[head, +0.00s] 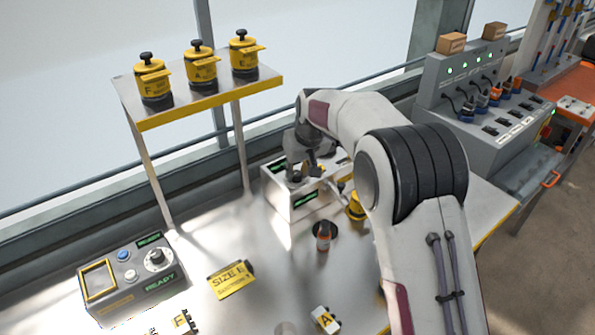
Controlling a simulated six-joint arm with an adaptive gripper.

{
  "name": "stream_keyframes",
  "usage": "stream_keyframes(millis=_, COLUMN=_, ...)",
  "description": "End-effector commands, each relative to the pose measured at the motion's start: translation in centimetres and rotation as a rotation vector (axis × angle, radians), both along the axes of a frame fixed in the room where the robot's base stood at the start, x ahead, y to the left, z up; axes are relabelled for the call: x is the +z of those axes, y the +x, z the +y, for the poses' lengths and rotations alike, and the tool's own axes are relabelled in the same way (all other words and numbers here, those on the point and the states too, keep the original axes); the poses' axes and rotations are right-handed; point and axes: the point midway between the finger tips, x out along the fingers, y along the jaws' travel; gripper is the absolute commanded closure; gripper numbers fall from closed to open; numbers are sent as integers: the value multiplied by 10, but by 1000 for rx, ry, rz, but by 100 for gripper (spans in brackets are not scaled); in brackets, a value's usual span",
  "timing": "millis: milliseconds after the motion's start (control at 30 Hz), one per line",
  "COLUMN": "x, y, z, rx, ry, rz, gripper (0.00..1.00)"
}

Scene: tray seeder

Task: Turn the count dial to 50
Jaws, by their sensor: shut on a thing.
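A white box (290,213) with green displays stands at the back middle of the bench in the head view. My gripper (304,176) is down at the top of this box, shut on a small dark knob there. The knob, which looks like the count dial, is mostly hidden by the fingers. Its pointer and scale are too small and covered to read.
A grey control box (127,287) with a knob and READY displays stands at the front left. A raised shelf (210,104) holds three yellow canisters. A yellow SIZE card (231,280), a small brown bottle (323,237) and lettered blocks lie on the bench.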

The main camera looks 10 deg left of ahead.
Motion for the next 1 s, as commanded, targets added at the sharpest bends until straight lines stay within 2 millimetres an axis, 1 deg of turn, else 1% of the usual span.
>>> stream_keyframes(millis=267, x=0, y=-1, z=1, rx=-43, ry=-1, rz=1, gripper=100)
stream_keyframes(millis=467, x=0, y=-1, z=1, rx=-115, ry=-1, rz=2, gripper=100)
stream_keyframes(millis=1000, x=0, y=-2, z=3, rx=-396, ry=-2, rz=1, gripper=100)
